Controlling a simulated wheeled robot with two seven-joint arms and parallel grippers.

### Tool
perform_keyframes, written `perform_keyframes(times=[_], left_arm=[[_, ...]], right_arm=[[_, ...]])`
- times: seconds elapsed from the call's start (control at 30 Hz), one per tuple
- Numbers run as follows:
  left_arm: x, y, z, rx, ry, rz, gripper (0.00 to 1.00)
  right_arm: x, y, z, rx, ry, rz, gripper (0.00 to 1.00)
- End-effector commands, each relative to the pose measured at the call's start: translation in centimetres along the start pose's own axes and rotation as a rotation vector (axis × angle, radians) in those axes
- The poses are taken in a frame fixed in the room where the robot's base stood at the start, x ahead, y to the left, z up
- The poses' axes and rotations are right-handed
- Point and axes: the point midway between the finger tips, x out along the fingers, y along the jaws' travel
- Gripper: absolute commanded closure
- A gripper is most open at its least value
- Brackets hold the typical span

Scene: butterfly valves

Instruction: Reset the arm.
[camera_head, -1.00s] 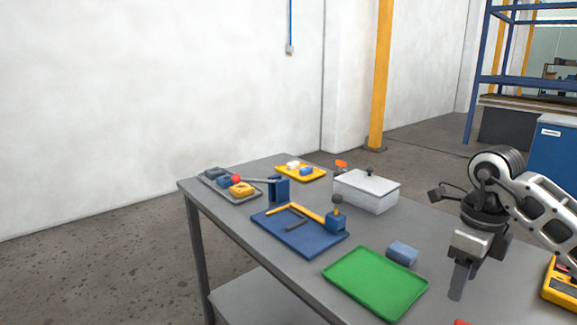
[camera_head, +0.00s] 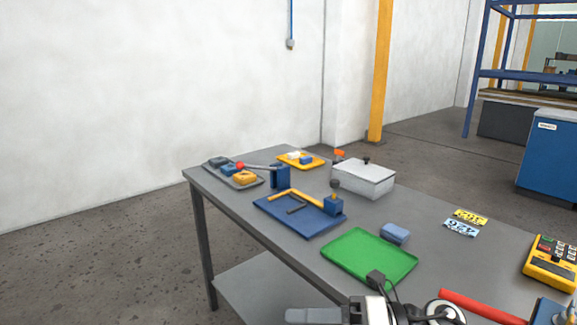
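My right arm shows at the bottom edge. Its gripper (camera_head: 314,315) points left, just in front of the table's near side and below the green tray. It is partly cut off by the frame, and I cannot tell whether its fingers are apart. No object shows in it. My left gripper is not in view. On the table (camera_head: 345,226), a blue plate (camera_head: 290,222) holds a yellow bar and a blue block. Behind it stands a blue post (camera_head: 281,177) with a grey lever ending in a red ball (camera_head: 240,165).
A green tray (camera_head: 367,259), blue sponge (camera_head: 396,233), lidded grey box (camera_head: 363,180), grey tray (camera_head: 247,186) and yellow tray (camera_head: 314,165) stand on the table. Number cards (camera_head: 463,224), a yellow keypad device (camera_head: 552,262) and a red bar (camera_head: 480,306) lie to the right.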

Motion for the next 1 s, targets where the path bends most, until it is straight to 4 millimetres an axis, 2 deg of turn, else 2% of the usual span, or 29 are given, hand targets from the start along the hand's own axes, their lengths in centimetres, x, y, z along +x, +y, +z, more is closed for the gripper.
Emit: perform_keyframes(times=[0.07, 0.13, 0.17, 0.23, 0.33, 0.4, 0.5, 0.6, 0.7, 0.77, 1.0], left_arm=[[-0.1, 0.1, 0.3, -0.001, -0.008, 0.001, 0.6], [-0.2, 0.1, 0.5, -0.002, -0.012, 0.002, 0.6], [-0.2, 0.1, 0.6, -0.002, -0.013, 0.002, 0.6], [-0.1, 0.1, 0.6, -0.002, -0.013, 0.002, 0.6], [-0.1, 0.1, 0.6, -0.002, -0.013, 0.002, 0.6], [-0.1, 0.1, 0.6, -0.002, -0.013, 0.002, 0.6], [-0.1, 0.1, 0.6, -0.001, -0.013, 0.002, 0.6], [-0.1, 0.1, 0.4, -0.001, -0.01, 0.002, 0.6], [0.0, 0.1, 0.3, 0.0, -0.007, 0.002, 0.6], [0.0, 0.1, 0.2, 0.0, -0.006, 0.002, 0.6], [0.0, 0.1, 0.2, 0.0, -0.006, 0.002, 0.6]], right_arm=[[0.0, 0.6, 0.4, 0.253, -0.263, 0.181, 0.46], [-1.6, -0.4, 1.2, 0.496, -0.5, 0.296, 0.46], [-2.6, -1.3, 1.3, 0.607, -0.602, 0.334, 0.46], [-5.3, -4.5, 0.6, 0.879, -0.838, 0.397, 0.46], [-8.8, -10.0, -3.1, 1.263, -1.137, 0.426, 0.46], [-10.4, -13.1, -6.5, 1.479, -1.287, 0.416, 0.46], [-11.7, -15.9, -11.4, 1.727, -1.441, 0.385, 0.46], [-12.2, -17.4, -15.1, 1.895, -1.534, 0.352, 0.46], [-12.4, -18.0, -17.2, 1.986, -1.58, 0.33, 0.46], [-12.5, -18.1, -17.8, 2.012, -1.592, 0.323, 0.46], [-12.5, -18.1, -17.8, 2.012, -1.592, 0.323, 0.46]])
